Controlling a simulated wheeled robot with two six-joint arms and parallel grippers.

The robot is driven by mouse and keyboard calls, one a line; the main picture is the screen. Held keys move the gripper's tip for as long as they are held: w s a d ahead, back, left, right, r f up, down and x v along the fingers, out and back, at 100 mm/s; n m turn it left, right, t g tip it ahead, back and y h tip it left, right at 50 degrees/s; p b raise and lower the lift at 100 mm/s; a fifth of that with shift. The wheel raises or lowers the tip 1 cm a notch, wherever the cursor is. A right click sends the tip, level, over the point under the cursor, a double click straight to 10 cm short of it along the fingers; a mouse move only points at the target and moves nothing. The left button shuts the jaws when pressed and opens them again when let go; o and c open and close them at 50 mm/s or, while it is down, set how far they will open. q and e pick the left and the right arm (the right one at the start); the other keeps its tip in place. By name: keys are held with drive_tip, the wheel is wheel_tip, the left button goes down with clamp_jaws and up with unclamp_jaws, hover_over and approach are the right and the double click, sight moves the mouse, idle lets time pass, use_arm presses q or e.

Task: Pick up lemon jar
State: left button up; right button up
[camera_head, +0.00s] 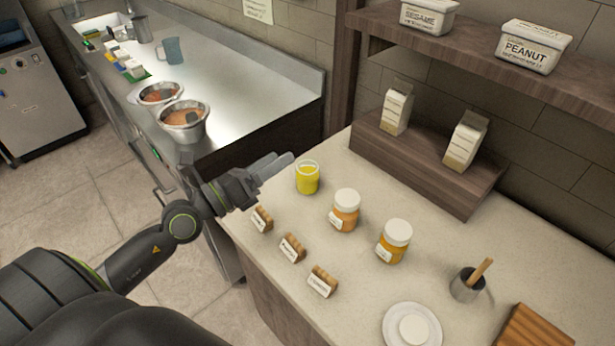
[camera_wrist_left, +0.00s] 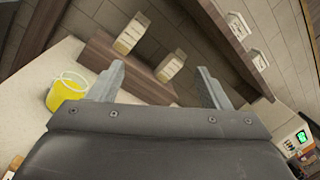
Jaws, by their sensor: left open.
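The yellow jar (camera_head: 307,179), which I take as the lemon jar, stands upright on the pale counter (camera_head: 350,275), at the left end of a row of jars. It looks open at the top, with no white lid. My left gripper (camera_head: 277,163) is open and empty, its fingers just left of the jar and apart from it. In the left wrist view the yellow jar (camera_wrist_left: 64,95) sits left of the fingers (camera_wrist_left: 160,75), not between them. My right gripper is not in view.
Two white-lidded orange jars (camera_head: 345,212) (camera_head: 393,243) stand to the right. Small wooden label holders (camera_head: 292,248) line the front. A wooden riser (camera_head: 425,160) with two cartons is behind. A metal cup (camera_head: 467,285) and white plate (camera_head: 428,318) are at right.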

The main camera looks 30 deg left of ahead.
use_arm(q)
wheel_tip(320, 180, down, 4)
drive_tip(key=w+a+m+g, duration=0.1)
drive_tip(key=w+m+g, duration=0.1)
drive_tip(key=m+g, duration=0.15)
drive_tip(key=m+g+y+p, duration=0.2)
drive_tip(key=m+y, duration=0.1)
drive_tip(key=y, duration=0.1)
approach(314, 162)
drive_tip(key=shift+t, duration=0.25)
drive_tip(key=x, duration=0.4)
drive_tip(key=shift+w+d, duration=0.15)
drive_tip(key=shift+d, duration=0.15)
drive_tip(key=shift+w+f, duration=0.25)
drive_tip(key=shift+w, duration=0.1)
drive_tip(key=shift+f+p+x, duration=0.25)
drive_tip(key=shift+p+x, duration=0.15)
drive_tip(key=shift+x, duration=1.8)
drive_tip(key=shift+s+a, duration=0.1)
drive_tip(key=shift+a, duration=0.05)
